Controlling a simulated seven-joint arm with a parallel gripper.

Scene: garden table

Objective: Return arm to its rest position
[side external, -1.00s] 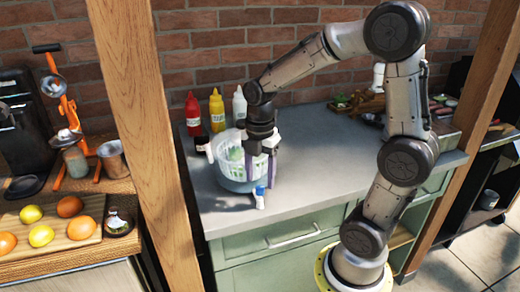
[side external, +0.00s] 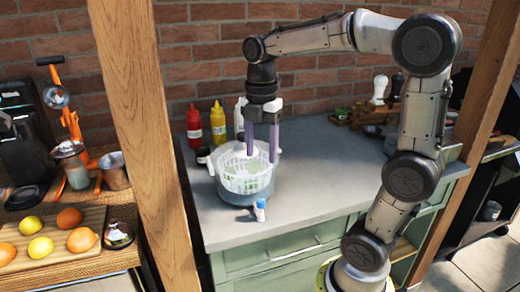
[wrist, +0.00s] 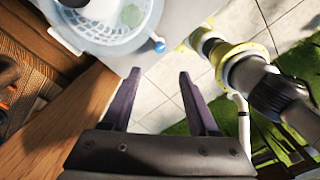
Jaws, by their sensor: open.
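The fingers also show in the wrist view (wrist: 157,85), spread and empty. The white slotted basket (side external: 245,172) sits in a grey-blue bowl (side external: 240,195) on the grey counter, with something green inside. In the wrist view the basket (wrist: 112,12) is at the top, beyond the fingertips. From the side I cannot tell exactly how far the fingertips are above the basket rim.
A small blue-capped bottle (side external: 260,211) stands in front of the bowl. A red bottle (side external: 194,126) and a yellow bottle (side external: 218,122) stand behind it. A wooden post (side external: 150,150) rises at the left. The counter (side external: 330,165) is clear to the right of the bowl.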

